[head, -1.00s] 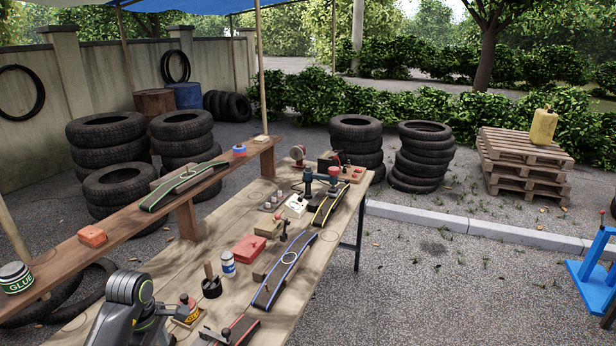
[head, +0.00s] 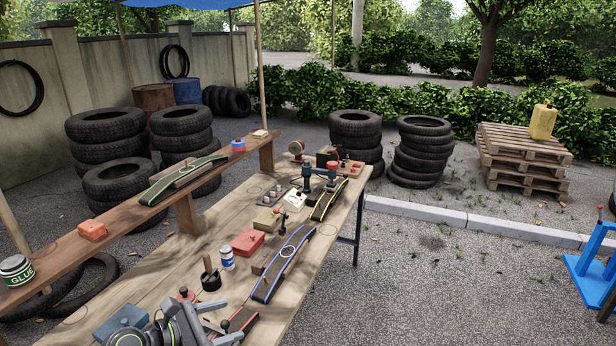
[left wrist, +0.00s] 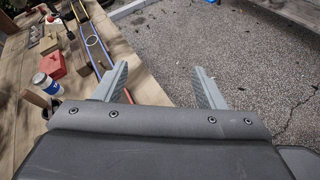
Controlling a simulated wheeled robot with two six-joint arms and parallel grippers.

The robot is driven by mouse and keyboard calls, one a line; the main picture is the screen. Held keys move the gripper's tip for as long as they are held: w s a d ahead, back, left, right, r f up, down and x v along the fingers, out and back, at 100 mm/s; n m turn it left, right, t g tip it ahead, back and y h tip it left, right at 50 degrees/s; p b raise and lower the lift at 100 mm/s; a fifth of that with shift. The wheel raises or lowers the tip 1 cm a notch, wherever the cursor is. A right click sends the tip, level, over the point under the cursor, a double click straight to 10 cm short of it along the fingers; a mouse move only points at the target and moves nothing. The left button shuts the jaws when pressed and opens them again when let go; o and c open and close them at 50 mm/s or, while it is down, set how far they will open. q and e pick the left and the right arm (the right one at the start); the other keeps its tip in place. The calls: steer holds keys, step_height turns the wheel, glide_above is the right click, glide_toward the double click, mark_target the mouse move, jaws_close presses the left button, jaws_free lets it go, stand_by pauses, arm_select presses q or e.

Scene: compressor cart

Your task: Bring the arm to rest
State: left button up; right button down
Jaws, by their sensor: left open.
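My left gripper (head: 218,318) is at the bottom of the head view, low over the near end of the wooden workbench (head: 150,285). In the left wrist view its two grey fingers (left wrist: 160,72) stand well apart with nothing between them. Beyond them lie the bench's edge and the gravel ground. My left arm is partly cut off by the lower edge of the head view. My right gripper is in neither view.
Near the gripper are a blue box (head: 122,322), a black pot with a brush (head: 210,280), a white-blue can (head: 227,259) and a blue-edged strip (head: 283,262). A red box (head: 248,242) lies farther back. A raised shelf (head: 130,222) runs along the left. Gravel (head: 420,290) is open at right.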

arm_select(q)
steer(key=s+a+r+n+t+y, duration=0.2)
steer(key=a+r+n+t+y, duration=0.15)
steer(key=r+n+t, duration=0.45)
steer(key=s+a+r+n+t+y, duration=0.3)
steer(key=a+n+t, duration=0.2)
steer(key=n, duration=0.8)
steer(key=s+a+f+n+g+y, duration=0.75)
steer(key=a+n+y, duration=0.35)
steer(key=n, duration=0.8)
steer(key=s+d+f+n+g+h, duration=0.3)
steer(key=s+d+f+n+g, duration=0.25)
steer(key=s, duration=0.45)
steer(key=s+d+f+n+g+h, duration=0.2)
steer(key=s+f+n+g+h, duration=0.15)
steer(key=s+f+g, duration=0.45)
step_height(320, 180, down, 25)
steer(key=s+a+t, duration=0.1)
steer(key=s+a, duration=0.1)
steer(key=s+d+f, duration=0.1)
steer(key=s+f, duration=1.4)
steer(key=f, duration=0.1)
steer(key=shift+d+f+g, duration=0.15)
steer(key=shift+g, duration=0.25)
